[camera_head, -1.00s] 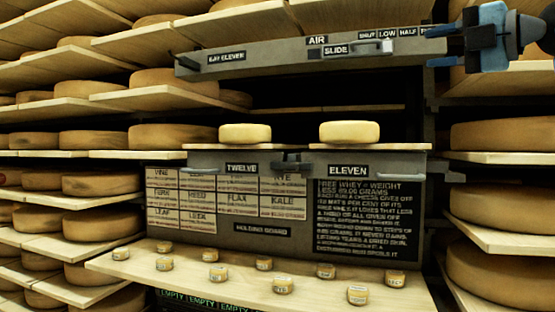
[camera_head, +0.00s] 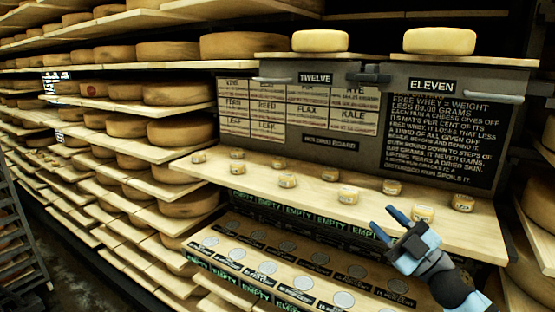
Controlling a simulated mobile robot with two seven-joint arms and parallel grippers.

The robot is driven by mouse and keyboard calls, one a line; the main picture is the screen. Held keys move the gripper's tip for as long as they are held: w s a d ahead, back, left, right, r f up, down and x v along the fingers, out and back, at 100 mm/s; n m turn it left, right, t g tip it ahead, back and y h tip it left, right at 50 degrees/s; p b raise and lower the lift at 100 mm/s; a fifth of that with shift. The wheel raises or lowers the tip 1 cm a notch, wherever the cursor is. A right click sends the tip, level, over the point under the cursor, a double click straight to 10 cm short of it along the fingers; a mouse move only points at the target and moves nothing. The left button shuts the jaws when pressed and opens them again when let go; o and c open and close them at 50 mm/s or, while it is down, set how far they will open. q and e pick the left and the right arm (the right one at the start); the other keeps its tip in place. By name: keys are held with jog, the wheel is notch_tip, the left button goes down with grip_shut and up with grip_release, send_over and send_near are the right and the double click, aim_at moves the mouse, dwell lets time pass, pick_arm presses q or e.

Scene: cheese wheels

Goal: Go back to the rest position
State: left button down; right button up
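My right gripper (camera_head: 391,223) shows at the lower right, blue and grey, its arm coming in from the bottom right edge. Its two blue fingers point up and left and stand apart, with nothing between them. It appears in front of the front edge of the wooden board (camera_head: 262,184). Several small labelled cheeses (camera_head: 349,194) stand on that board. One small cheese (camera_head: 422,213) shows just right of the fingertips in the picture. My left gripper is not in view.
Two pale cheese wheels (camera_head: 320,41) sit on top of the TWELVE and ELEVEN cabinet (camera_head: 365,140). Below the board are tiers with round discs (camera_head: 268,267) and EMPTY labels. Shelves of large cheese wheels (camera_head: 167,51) fill the left. A dark rack (camera_head: 18,240) stands at the far left.

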jog(key=s+f+m+t+h, duration=0.1)
jog(key=s+f+m+h, duration=0.25)
jog(key=f, duration=0.45)
jog(key=s+f+m+h, duration=0.2)
jog(key=f+m+h, duration=0.2)
jog(key=f, duration=0.3)
jog(key=s+f+m+t+h, duration=0.1)
jog(key=s+f+m+h, duration=0.25)
jog(key=f, duration=0.45)
jog(key=s+a+f+m+g+h+p, duration=0.1)
jog(key=s+f+g, duration=0.6)
jog(key=s+f, duration=1.2)
jog(key=a+m+h, duration=0.1)
jog(key=m+h, duration=0.1)
jog(key=m, duration=0.1)
jog(key=shift+s+g, duration=0.2)
jog(key=shift+g, duration=0.1)
